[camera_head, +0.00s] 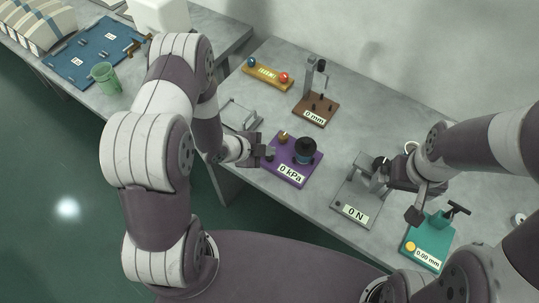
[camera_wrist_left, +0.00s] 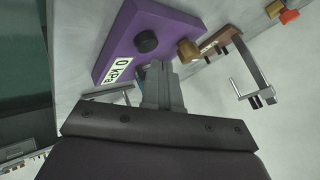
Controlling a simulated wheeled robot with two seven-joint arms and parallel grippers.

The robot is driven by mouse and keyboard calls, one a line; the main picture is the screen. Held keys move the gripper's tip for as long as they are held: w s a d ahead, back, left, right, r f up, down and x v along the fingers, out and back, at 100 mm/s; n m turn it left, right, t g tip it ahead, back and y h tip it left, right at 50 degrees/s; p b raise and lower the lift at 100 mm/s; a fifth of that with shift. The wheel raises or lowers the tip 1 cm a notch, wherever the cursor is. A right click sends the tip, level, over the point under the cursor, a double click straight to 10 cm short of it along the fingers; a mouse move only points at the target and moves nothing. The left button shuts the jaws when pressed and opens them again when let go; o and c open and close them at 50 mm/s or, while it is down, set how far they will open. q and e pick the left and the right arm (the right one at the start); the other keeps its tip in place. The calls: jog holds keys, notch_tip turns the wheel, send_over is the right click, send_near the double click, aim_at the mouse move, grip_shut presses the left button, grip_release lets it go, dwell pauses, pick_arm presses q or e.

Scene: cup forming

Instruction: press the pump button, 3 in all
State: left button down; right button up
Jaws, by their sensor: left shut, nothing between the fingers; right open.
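The pump stands on a purple plate (camera_head: 289,174) labelled "0 kPa", with a dark cylinder (camera_head: 305,149) and a brass knob (camera_head: 283,136). My left gripper (camera_head: 264,151) is shut and empty at the plate's left edge, close to a small dark part there. I cannot tell whether it touches. The left wrist view shows the purple plate (camera_wrist_left: 165,27), a round black knob (camera_wrist_left: 146,41) and the brass knob (camera_wrist_left: 188,50) beyond my shut fingers (camera_wrist_left: 160,85). Which part is the button is unclear. My right gripper (camera_head: 394,188) is open near the grey "0 N" device.
The grey "0 N" plate (camera_head: 357,205) and teal "0.00 mm" plate (camera_head: 425,247) stand to the right. A green cup (camera_head: 105,77) and blue board (camera_head: 82,62) are far left.

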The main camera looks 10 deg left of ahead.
aim_at(267, 159)
dwell(0.5)
pick_arm(q)
jog(key=shift+f+b, duration=0.35)
jog(key=shift+f, duration=0.1)
jog(key=shift+f+b, duration=0.45)
jog(key=shift+f, duration=0.05)
dwell(0.5)
dwell(0.3)
jog(key=shift+r+p, duration=0.85)
jog(key=shift+r, duration=0.1)
notch_tip(267, 159, up, 5)
jog(key=p, duration=0.4)
dwell(2.1)
